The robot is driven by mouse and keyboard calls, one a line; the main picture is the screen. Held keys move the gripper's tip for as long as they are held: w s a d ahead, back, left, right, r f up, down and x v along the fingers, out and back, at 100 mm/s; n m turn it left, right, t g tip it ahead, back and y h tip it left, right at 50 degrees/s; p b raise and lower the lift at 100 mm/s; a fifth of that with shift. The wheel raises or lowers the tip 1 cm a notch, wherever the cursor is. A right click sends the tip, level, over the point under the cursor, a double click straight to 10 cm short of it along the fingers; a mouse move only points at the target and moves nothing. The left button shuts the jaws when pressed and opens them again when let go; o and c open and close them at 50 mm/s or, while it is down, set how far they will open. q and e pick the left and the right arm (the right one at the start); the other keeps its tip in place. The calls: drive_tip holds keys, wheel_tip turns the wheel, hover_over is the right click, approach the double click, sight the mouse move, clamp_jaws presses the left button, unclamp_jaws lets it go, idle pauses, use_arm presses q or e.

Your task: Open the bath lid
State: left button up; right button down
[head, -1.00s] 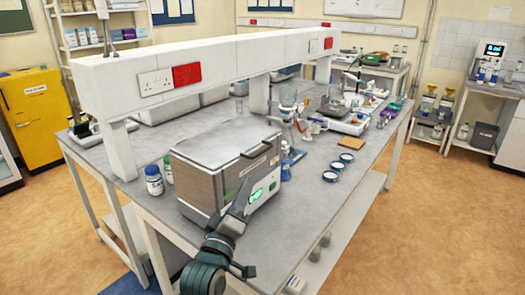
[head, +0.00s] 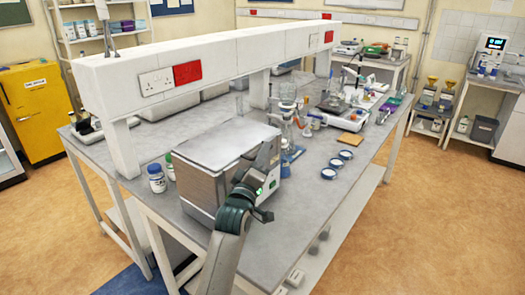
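The bath (head: 196,187) is a boxy metal-sided unit on the near end of the bench, with a green-lit panel on its right face. Its flat grey lid (head: 222,142) lies down over the top and looks closed. My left arm comes in from the bottom of the head view and reaches up along the bath's right face. My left gripper (head: 271,150) is at the lid's right edge. Its fingers are small and dark, so I cannot tell whether they are open or touch the lid. My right gripper is out of view.
The bench's right front is clear.

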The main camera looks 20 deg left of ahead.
use_arm(q)
drive_tip(key=shift+w, duration=0.1)
clamp_jaws()
idle(1.5)
